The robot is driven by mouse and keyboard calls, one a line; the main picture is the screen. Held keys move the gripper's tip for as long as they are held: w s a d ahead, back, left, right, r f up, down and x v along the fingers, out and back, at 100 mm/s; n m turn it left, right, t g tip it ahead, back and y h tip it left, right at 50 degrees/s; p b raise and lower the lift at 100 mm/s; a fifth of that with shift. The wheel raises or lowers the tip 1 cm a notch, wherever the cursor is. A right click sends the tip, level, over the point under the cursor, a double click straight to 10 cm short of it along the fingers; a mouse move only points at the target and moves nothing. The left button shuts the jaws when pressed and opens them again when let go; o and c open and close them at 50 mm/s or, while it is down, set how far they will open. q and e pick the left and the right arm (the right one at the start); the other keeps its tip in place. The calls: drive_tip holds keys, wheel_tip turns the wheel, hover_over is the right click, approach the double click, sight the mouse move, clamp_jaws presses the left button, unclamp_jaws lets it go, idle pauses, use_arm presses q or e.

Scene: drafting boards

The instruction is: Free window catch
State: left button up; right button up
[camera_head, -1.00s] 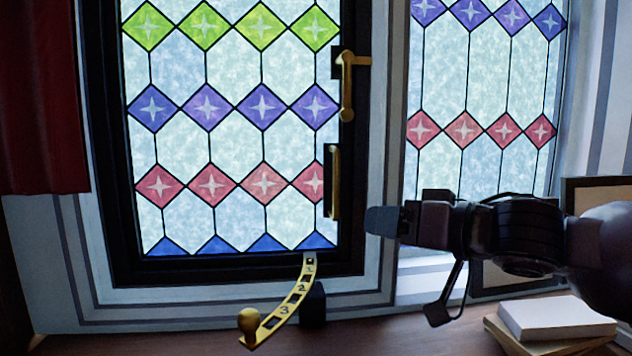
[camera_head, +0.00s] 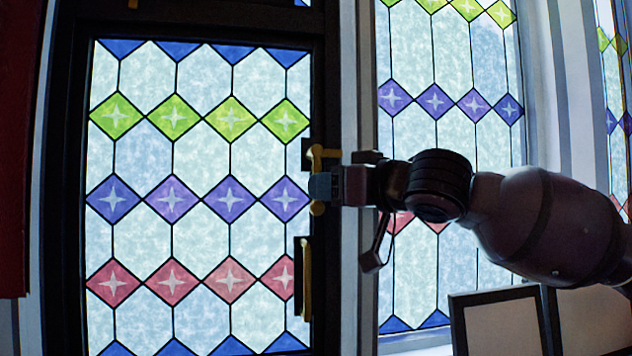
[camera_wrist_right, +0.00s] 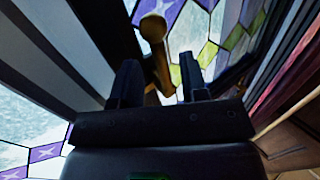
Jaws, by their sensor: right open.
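The window catch is a brass lever handle (camera_head: 317,153) on the right side of the dark window frame. It hangs down, and my right gripper (camera_head: 319,187) covers its middle in the head view. In the right wrist view the handle's rounded end (camera_wrist_right: 153,28) and shaft show in the gap between the two dark fingers of my right gripper (camera_wrist_right: 158,85). The fingers are apart; I cannot tell whether either one touches the handle. The stained-glass window (camera_head: 205,255) looks closed in its frame. My left gripper is not in view.
A long brass pull (camera_head: 307,280) is fixed on the frame below the catch. A second patterned window (camera_head: 455,60) stands to the right behind my right arm. Dark-framed panels (camera_head: 497,320) lean at lower right. A red curtain (camera_head: 15,150) hangs at far left.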

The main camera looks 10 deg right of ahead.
drive_tip(key=shift+p+x, duration=0.35)
drive_tip(key=shift+x, duration=1.25)
clamp_jaws()
